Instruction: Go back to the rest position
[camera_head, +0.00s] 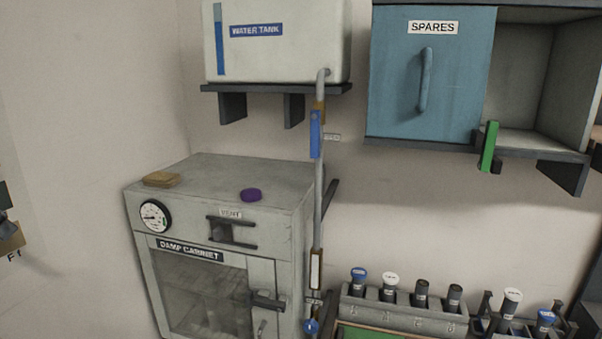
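Neither of my grippers shows in the head view, and no part of my arms can be made out. The task names no object. The view takes in a wall corner with a grey damp cabinet (225,178), a water tank (285,58) on a shelf and a blue-doored spares cupboard (432,95).
A pipe (319,195) with a blue lever (315,134) runs down from the tank. A purple cap (251,195) and a tan block (161,179) lie on the cabinet. A rack (405,313) holds several capped vials. The cupboard's right side is open, beside a green lever (489,147).

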